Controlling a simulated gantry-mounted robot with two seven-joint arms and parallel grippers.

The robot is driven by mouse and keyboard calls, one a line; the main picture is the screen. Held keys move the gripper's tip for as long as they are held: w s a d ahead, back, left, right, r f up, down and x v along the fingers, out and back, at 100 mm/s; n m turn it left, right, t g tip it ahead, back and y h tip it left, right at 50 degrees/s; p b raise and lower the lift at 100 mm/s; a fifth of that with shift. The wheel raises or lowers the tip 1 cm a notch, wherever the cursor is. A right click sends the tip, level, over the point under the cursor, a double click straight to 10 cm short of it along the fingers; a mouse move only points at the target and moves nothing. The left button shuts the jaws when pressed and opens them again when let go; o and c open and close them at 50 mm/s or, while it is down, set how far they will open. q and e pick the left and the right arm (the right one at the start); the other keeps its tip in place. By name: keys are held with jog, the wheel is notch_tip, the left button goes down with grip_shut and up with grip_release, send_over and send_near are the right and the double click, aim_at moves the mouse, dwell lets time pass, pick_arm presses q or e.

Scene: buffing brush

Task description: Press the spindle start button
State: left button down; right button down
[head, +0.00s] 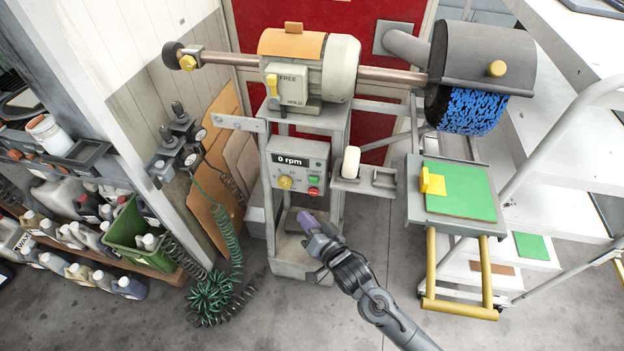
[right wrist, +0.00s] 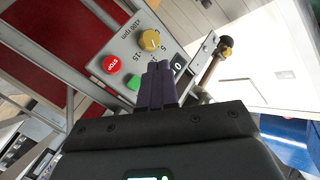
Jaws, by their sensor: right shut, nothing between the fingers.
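The control box (head: 283,158) of the buffing machine has a "0 rpm" display, a yellow knob (head: 285,182), a green button (head: 314,180) and a red button (head: 313,191). In the right wrist view the red button (right wrist: 111,64) reads STOP, and the green button (right wrist: 133,83) lies beside it, partly hidden by my fingers. My right gripper (head: 309,221) is shut and empty, below the box in the head view. In the right wrist view its purple fingertips (right wrist: 158,68) overlap the panel near the green button and the yellow knob (right wrist: 149,40). Contact cannot be told. My left gripper is out of view.
The motor (head: 322,68) and blue brush (head: 472,110) stand above. A small tray with a white bar (head: 351,162) sits right of the box. A yellow-railed stand with a green pad (head: 460,190) is further right. A green coiled hose (head: 212,292) lies at left.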

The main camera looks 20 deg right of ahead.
aim_at(314, 180)
jog(key=shift+w+d+b, duration=0.5)
jog(key=shift+w+d, duration=0.3)
jog(key=shift+w, duration=0.4)
jog(key=shift+w+d+b, duration=0.55)
jog(key=shift+w+d, duration=0.3)
jog(key=shift+w, duration=0.4)
jog(key=shift+w+d+b, duration=0.5)
jog(key=shift+w+d, duration=0.3)
jog(key=shift+w, duration=0.4)
jog(key=shift+w+d, duration=0.1)
